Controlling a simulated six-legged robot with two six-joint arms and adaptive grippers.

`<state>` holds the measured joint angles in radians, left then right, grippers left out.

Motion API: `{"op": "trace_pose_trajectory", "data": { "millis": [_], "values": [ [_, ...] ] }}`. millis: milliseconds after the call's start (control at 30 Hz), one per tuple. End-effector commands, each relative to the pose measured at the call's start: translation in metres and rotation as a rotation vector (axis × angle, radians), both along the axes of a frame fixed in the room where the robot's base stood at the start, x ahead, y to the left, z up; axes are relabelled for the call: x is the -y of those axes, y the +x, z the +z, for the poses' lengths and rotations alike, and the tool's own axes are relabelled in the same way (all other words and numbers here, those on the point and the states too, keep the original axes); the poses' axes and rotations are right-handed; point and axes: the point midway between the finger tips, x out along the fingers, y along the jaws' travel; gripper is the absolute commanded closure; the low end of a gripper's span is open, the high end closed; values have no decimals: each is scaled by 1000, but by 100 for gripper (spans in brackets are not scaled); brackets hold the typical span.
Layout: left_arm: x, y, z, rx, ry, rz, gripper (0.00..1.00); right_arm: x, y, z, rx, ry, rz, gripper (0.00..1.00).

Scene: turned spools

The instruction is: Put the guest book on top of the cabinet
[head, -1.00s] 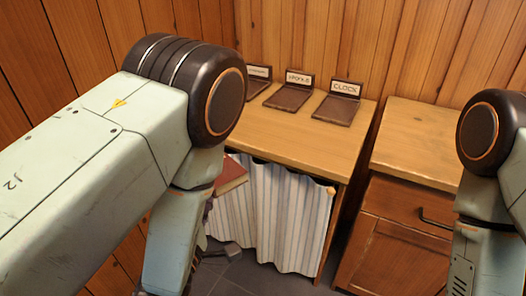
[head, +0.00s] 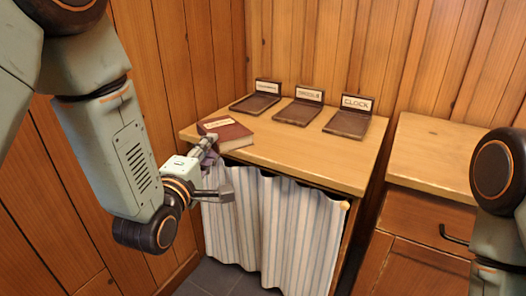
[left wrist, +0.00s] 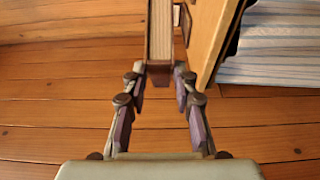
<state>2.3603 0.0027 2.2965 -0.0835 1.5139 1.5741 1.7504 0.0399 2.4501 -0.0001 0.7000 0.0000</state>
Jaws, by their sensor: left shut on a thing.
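The guest book (head: 228,134), red-brown with a pale label, is at the left front corner of the curtained unit's wooden top (head: 290,160). It lies roughly flat at the height of that top; I cannot tell whether it touches it. My left gripper (head: 209,157) is shut on the book's near left edge. In the left wrist view the book (left wrist: 160,35) shows edge-on between the fingertips (left wrist: 160,75), with the top's edge (left wrist: 213,40) close on its right. A wooden cabinet (head: 435,165) with a drawer stands at the right. My right gripper is out of view.
Three dark stands with label plates, one reading CLOCK (head: 350,118), line the back of the curtained unit's top. A striped curtain (head: 270,225) hangs below. A plank wall is close on the left. The top's front middle and right are clear.

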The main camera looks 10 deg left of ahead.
Motion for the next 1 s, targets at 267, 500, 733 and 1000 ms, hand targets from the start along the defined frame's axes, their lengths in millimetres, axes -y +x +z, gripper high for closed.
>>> {"op": "trace_pose_trajectory", "data": {
  "millis": [267,500,733,1000],
  "values": [
    [16,13,11,5,-1,-127,100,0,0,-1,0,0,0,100],
    [32,13,0,3,1,-206,100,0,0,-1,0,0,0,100],
    [41,12,-7,6,0,-250,100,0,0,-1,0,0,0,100],
    [45,11,-13,6,-1,-268,100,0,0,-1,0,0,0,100]
  ]
}}
